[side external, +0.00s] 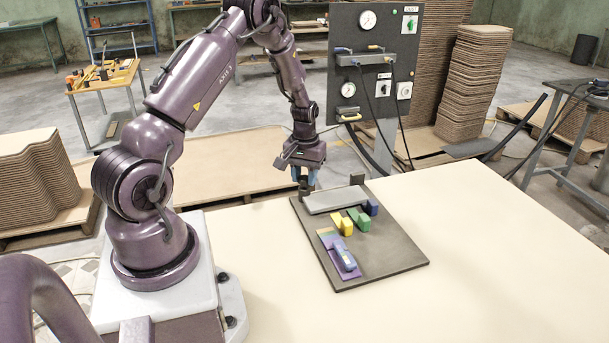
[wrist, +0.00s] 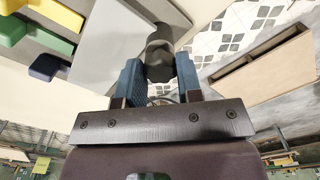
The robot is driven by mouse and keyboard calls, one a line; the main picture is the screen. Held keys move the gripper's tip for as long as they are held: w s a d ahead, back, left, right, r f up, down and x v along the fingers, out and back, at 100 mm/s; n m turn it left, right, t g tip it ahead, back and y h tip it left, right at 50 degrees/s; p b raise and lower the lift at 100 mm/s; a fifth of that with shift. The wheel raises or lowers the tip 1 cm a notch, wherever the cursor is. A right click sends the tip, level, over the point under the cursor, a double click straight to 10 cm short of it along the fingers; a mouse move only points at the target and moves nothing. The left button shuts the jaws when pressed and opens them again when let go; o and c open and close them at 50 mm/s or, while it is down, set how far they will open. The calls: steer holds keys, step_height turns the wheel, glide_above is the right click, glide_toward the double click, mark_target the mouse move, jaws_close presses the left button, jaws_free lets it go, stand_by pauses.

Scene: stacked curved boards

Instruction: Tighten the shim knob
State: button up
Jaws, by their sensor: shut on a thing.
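In the wrist view, a dark grey rounded knob (wrist: 160,52) sits between the blue fingers of my gripper (wrist: 160,72). The fingers are shut on its sides. I take this to be the shim knob. It is at the end of a pale grey slab (wrist: 103,45). In the side view my gripper (side external: 306,180) points down at the far left corner of a dark base plate (side external: 384,262), at the left end of the grey slab (side external: 333,200).
Yellow (side external: 344,224), green (side external: 360,220) and blue (side external: 371,207) blocks lie in front of the slab. A purple-blue piece (side external: 344,257) lies nearer the front. A dark upright block (side external: 357,179) stands behind the slab. A gauge panel (side external: 375,65) stands behind the table. The table's right side is clear.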

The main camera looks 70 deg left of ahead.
mark_target(305, 177)
steer(key=m, duration=0.4)
steer(key=shift+m, duration=1.8)
steer(key=o, duration=0.9)
steer(key=shift+o, duration=0.2)
step_height(305, 177, up, 13)
